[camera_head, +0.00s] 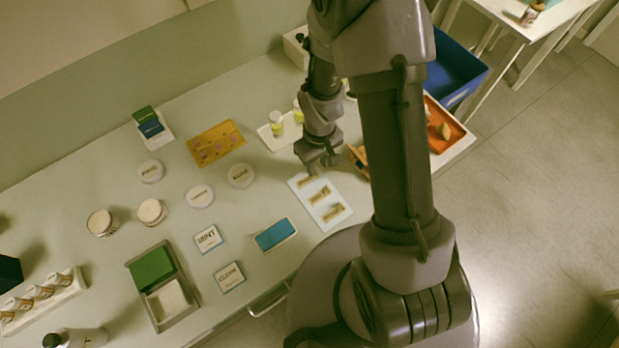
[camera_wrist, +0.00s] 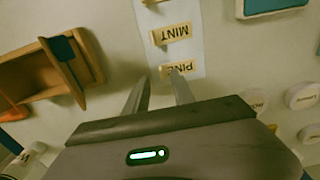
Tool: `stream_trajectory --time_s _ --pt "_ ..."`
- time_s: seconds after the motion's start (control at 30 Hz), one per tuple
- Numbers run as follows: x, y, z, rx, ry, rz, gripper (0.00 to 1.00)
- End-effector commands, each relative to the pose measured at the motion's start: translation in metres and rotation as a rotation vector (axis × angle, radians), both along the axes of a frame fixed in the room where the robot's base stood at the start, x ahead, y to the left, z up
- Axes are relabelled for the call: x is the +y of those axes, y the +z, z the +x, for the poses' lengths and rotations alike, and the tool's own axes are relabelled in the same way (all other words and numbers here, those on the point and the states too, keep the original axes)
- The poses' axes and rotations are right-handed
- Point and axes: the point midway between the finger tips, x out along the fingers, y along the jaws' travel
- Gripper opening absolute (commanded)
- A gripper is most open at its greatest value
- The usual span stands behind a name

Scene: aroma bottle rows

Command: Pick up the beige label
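Several beige labels lie in a row on a white strip (camera_head: 298,184). In the wrist view the strip (camera_wrist: 190,52) carries a beige label reading PINE (camera_wrist: 180,70), one reading MINT (camera_wrist: 171,34), and one cut off at the top edge. In the head view they show as a far label (camera_head: 307,182), a middle one (camera_head: 319,196) and a near one (camera_head: 333,211). My gripper (camera_wrist: 162,84) is open and empty, its fingers apart, with the right fingertip close to the PINE label. Contact cannot be told. In the head view my gripper (camera_head: 318,168) hangs over the strip's far end.
A wooden box with a tilted panel (camera_wrist: 62,65) stands left of my fingers in the wrist view. White round discs (camera_head: 240,175), a blue pad (camera_head: 275,234), an orange board (camera_head: 216,143) and a tray with small bottles (camera_head: 277,124) lie around. Bare table shows between them.

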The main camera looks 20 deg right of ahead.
Motion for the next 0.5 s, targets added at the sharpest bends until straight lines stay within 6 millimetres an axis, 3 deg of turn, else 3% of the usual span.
stream_trajectory --time_s 0.03,0.13,0.37,0.4,0.5 --pt "0.002 -0.014 -0.002 0.004 0.002 0.0 0.3" --pt "0.002 -0.029 -0.002 0.003 -0.001 0.0 0.3" --pt "0.002 -0.031 -0.001 0.0 -0.001 0.0 0.3" --pt "0.002 -0.031 -0.001 0.0 -0.001 0.0 0.28" --pt "0.002 -0.031 -0.001 0.0 -0.001 0.0 0.08"
